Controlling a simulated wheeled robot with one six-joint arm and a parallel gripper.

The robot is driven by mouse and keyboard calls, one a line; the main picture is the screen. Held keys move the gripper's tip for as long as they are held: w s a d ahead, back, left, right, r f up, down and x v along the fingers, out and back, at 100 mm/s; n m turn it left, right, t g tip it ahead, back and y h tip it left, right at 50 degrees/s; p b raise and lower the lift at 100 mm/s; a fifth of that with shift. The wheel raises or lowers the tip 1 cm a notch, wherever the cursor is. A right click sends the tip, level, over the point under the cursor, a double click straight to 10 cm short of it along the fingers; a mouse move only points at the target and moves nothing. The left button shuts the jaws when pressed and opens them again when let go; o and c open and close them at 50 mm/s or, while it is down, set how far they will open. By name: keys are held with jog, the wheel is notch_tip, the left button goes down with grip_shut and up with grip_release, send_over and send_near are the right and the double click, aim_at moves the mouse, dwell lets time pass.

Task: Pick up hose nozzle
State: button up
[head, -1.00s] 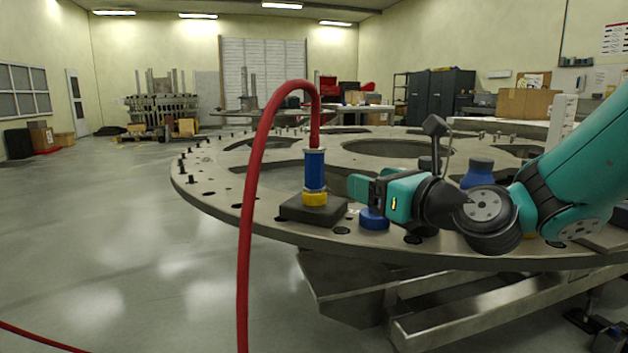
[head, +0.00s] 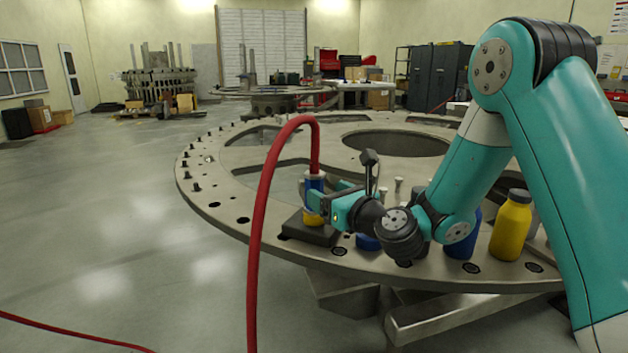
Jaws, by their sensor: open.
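A yellow bottle (head: 511,229) and a blue bottle (head: 463,236) stand on the plate right of my gripper, close to my arm. A low blue object (head: 367,242) sits just below my gripper. The plate has large cutouts and several bolts along its left rim.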

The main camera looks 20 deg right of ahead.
aim_at(320, 189)
jog(key=p+x, duration=0.3)
jog(key=x, duration=0.2)
jog(key=shift+r, duration=0.15)
jog(key=shift+w, duration=0.3)
jog(key=c, duration=1.2)
jog(key=shift+o, duration=0.2)
notch_tip(320, 189, up, 20)
jog(key=p, duration=0.6)
